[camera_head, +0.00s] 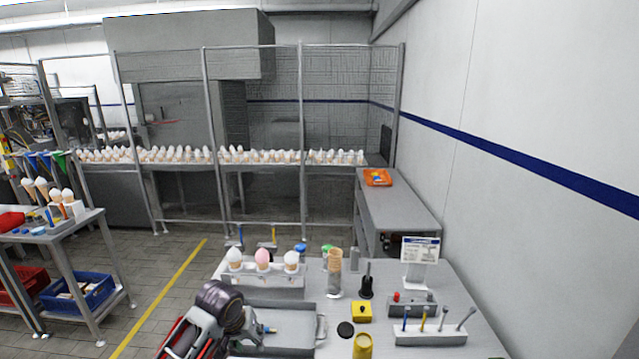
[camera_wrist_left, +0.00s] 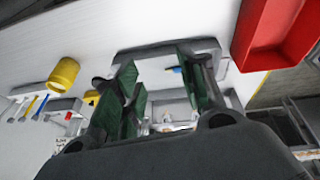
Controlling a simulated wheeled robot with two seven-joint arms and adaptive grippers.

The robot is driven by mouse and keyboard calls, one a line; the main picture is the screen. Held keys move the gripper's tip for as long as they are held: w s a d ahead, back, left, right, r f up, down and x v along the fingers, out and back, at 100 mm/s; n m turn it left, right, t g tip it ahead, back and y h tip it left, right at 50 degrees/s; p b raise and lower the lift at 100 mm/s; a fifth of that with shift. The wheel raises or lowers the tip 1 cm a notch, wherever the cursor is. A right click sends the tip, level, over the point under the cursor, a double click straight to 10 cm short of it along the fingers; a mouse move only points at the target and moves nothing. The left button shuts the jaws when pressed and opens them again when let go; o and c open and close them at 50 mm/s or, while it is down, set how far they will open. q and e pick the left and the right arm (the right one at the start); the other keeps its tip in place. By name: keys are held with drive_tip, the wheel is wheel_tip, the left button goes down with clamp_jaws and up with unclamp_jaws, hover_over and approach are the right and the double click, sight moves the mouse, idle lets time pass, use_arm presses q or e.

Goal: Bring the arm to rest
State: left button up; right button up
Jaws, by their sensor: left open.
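My left arm comes in at the lower left of the head view, with its left gripper (camera_head: 245,332) low over the left part of a grey tray (camera_head: 290,309). In the left wrist view the two dark green fingers of the gripper (camera_wrist_left: 163,92) stand apart with a gap between them. Nothing is held between them. Beyond the fingers the tray shows with a small blue-tipped item (camera_wrist_left: 174,70) in it. The arm hides part of the tray's left side. My right gripper is in neither view.
Behind the tray a holder (camera_head: 262,281) carries ice-cream cones. A yellow cup (camera_head: 362,347), a yellow box (camera_head: 361,311), a tool rack (camera_head: 430,338) and a sign (camera_head: 419,250) stand to the right. A red bin (camera_wrist_left: 275,35) shows in the wrist view. A side cart (camera_head: 75,228) stands left.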

use_arm(q)
drive_tip(key=s+a+f+m, duration=0.1)
drive_tip(key=s+a+f, duration=0.15)
drive_tip(key=s, duration=0.95)
drive_tip(key=s+a+f+m, duration=0.15)
drive_tip(key=s+f, duration=0.25)
drive_tip(key=s, duration=0.9)
wheel_tip(320, 180, down, 36)
drive_tip(key=s+r+g+b, duration=0.1)
drive_tip(key=s+g+b, duration=0.1)
drive_tip(key=s, duration=0.1)
drive_tip(key=s+a+f+b, duration=0.1)
drive_tip(key=s+a+f, duration=0.1)
drive_tip(key=s+f, duration=0.8)
drive_tip(key=s+a+f+b, duration=0.1)
drive_tip(key=s+f, duration=1)
drive_tip(key=shift+s+a+f+g+y, duration=0.3)
drive_tip(key=shift+a+g+y, duration=0.1)
drive_tip(key=shift+m, duration=0.25)
idle(1.0)
